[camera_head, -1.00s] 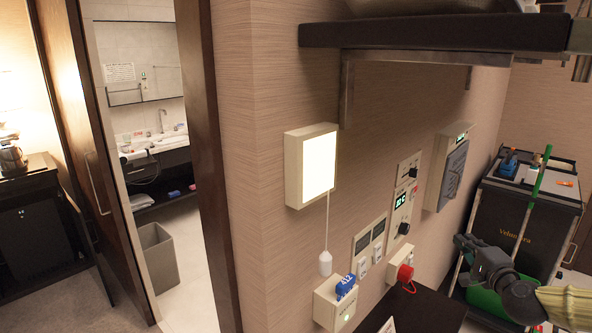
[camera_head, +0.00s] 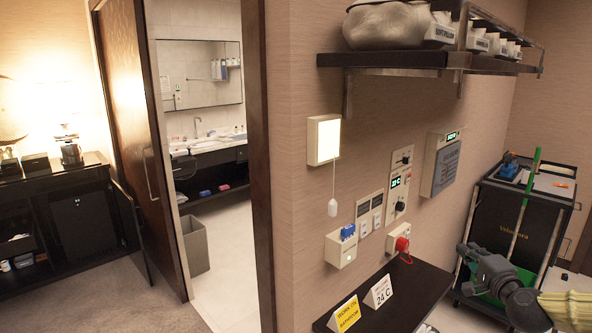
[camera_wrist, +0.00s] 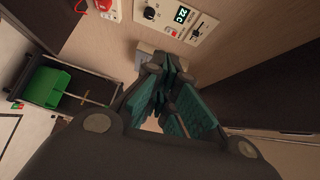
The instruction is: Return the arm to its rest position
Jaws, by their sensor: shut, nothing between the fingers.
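My gripper (camera_head: 468,250) is at the lower right in the head view, at the end of my arm, in front of the cart. In the wrist view its teal-padded fingers (camera_wrist: 172,95) are together with nothing between them. It is apart from the wall, the desk and the cart, as far as the head view shows. Part of my arm runs off the right edge of the head view.
A dark desk (camera_head: 420,290) with two small signs, yellow (camera_head: 345,313) and white (camera_head: 378,292), stands below the wall controls (camera_head: 399,185). A black cart (camera_head: 520,225) stands at the right. A shelf (camera_head: 385,59) juts out above. An open doorway (camera_head: 215,240) is at left.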

